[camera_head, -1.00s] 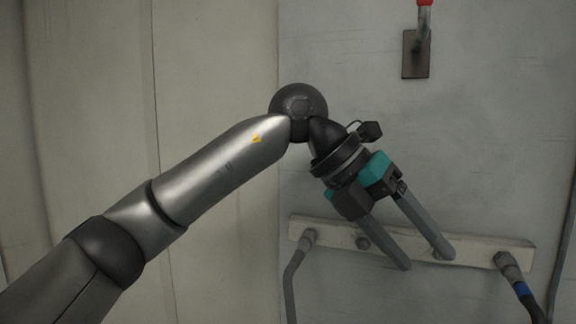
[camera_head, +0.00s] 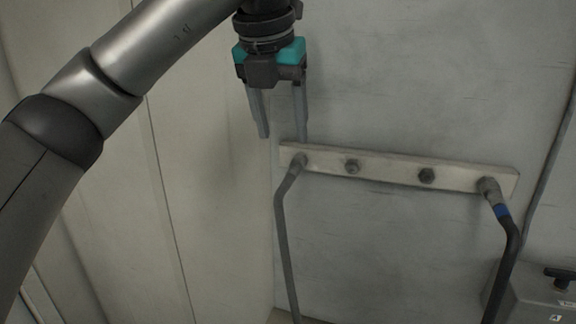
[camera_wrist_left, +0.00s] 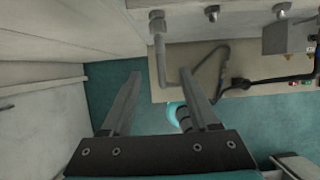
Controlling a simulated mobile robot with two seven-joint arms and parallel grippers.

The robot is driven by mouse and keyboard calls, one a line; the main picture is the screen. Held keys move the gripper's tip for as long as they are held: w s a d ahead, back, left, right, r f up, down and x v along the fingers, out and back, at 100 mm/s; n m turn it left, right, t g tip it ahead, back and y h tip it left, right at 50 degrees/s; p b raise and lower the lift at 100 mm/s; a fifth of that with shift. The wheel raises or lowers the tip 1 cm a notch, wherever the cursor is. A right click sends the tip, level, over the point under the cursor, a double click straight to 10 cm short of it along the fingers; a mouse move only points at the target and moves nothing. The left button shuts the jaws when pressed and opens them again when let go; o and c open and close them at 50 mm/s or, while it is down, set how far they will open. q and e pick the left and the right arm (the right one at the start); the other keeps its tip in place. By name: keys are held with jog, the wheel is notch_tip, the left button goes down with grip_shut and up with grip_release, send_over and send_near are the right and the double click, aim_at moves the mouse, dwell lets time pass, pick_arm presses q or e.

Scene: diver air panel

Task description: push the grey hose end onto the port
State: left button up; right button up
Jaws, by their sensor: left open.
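The grey hose (camera_head: 283,240) hangs from the left end of a pale rail (camera_head: 390,172); its grey end (camera_head: 298,162) is at the leftmost fitting. I cannot tell how far it is pushed on. Two bare dark ports (camera_head: 352,167) and (camera_head: 426,175) stick out of the rail's middle. My left gripper (camera_head: 283,138) is open and empty, fingers down, just above and left of the hose end in the head view. In the left wrist view the hose end (camera_wrist_left: 157,24) shows beyond the open fingers (camera_wrist_left: 159,75), apart from them. My right gripper is not in view.
A black hose with a blue band (camera_head: 502,212) hangs from the rail's right end. A grey box with a black handle (camera_head: 540,295) stands at the lower right. A pale wall (camera_head: 125,200) is close on the left. The space before the bare ports is clear.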

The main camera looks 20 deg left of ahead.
aim_at(290, 174)
pick_arm(q)
jog(key=p+x, duration=0.1)
jog(key=x, duration=0.8)
jog(key=shift+f, duration=0.25)
grip_shut()
